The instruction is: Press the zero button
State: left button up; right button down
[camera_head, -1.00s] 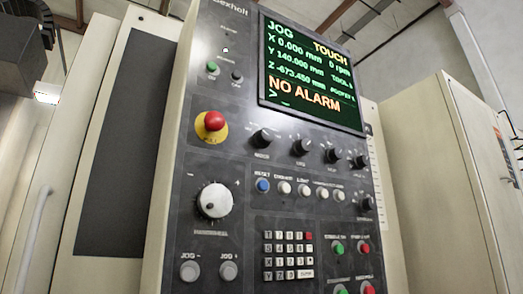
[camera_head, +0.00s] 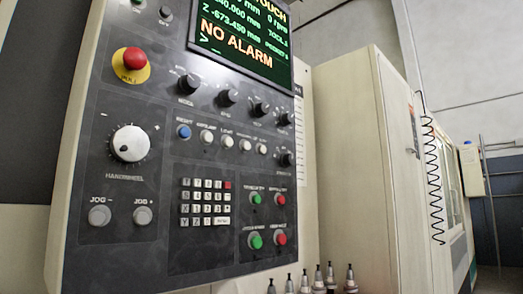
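A dark control panel (camera_head: 165,85) with a light frame fills the left and middle of the head view. A row of round buttons crosses its middle: a blue one (camera_head: 184,131) labelled reset, then several white ones (camera_head: 206,137) whose labels are too blurred to read surely. Below is a keypad (camera_head: 205,203) with small white keys and one red key. I cannot tell which button or key is the zero button. Neither of my grippers is in view.
The screen (camera_head: 236,60) reads NO ALARM. A red stop button (camera_head: 134,59), a white handwheel (camera_head: 129,143) and green and red buttons (camera_head: 255,198) share the panel. Several tool holders (camera_head: 350,282) stand lower right. A beige cabinet (camera_head: 350,150) stands right of the panel.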

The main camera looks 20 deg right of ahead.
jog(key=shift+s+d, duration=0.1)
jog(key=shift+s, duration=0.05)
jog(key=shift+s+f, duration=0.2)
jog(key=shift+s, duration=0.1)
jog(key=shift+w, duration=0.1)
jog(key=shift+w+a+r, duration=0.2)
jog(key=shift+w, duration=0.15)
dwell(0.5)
